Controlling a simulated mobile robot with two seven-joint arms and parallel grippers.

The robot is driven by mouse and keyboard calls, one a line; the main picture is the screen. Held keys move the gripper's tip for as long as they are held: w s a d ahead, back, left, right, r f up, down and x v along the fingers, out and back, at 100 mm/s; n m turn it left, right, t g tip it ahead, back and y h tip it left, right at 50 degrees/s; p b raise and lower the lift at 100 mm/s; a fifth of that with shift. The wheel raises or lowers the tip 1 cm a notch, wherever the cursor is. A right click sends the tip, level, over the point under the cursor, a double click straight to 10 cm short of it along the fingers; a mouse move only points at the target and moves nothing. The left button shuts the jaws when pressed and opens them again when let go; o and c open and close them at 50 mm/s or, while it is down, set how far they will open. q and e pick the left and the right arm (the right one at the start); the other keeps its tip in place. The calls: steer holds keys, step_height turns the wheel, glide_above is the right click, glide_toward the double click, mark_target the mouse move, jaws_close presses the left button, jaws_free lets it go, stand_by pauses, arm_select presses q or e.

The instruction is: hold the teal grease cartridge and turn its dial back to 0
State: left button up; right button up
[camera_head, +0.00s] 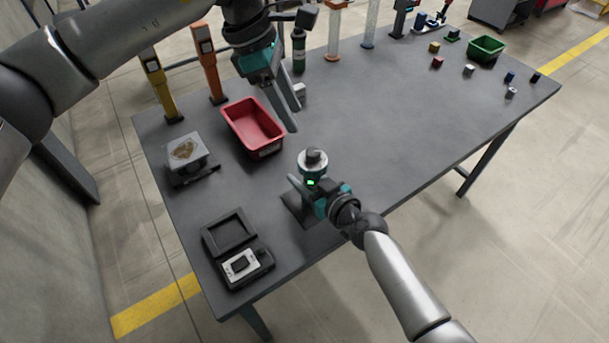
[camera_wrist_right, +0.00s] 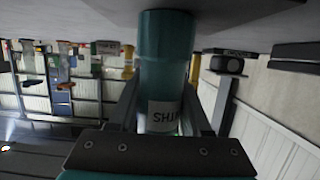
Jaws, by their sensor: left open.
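The teal grease cartridge (camera_head: 306,199) stands upright near the front of the grey table, with a grey dial (camera_head: 313,160) on top. Any marks on the dial are too small to read. My right gripper (camera_head: 304,186) reaches in from the front right, around the cartridge body below the dial. In the right wrist view the teal body (camera_wrist_right: 166,60) with a white label sits between both fingers, which appear to press its sides. My left gripper (camera_head: 290,112) is open and empty, pointing down above the table, behind and left of the cartridge.
A red bin (camera_head: 262,153) stands left of the cartridge. A scale-like device (camera_head: 187,152) and a black tray device (camera_head: 240,266) lie along the left side. Dispenser posts line the back edge. A green bin (camera_head: 486,48) and small blocks are far right; mid-table is clear.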

jaws_close()
stand_by(0.8)
stand_by(1.0)
